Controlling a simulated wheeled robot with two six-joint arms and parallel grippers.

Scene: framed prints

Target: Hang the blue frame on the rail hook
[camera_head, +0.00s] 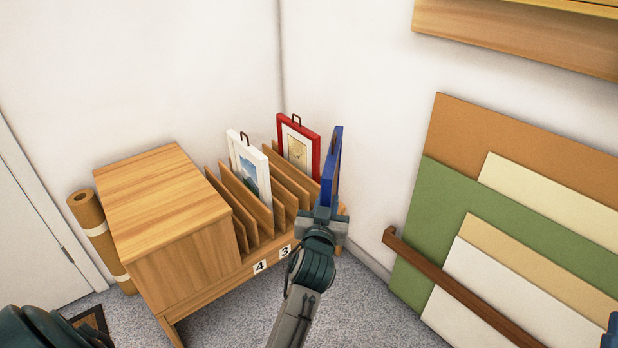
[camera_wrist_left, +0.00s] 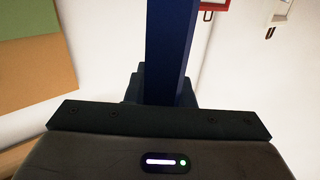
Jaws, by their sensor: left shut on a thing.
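In the left wrist view the blue frame (camera_wrist_left: 168,50) runs up from between the jaws. The gripper hides its lower part, so I cannot tell whether it still rests in a slot. I see no rail hook in either view.
A white frame (camera_head: 250,168) and a red frame (camera_head: 298,146) stand in the rack (camera_head: 235,208), left of the blue one. A wooden cabinet (camera_head: 160,195) adjoins it. Boards (camera_head: 405,262) lean on the right wall behind a brown bar (camera_head: 455,290). A wooden shelf (camera_head: 520,38) is above.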

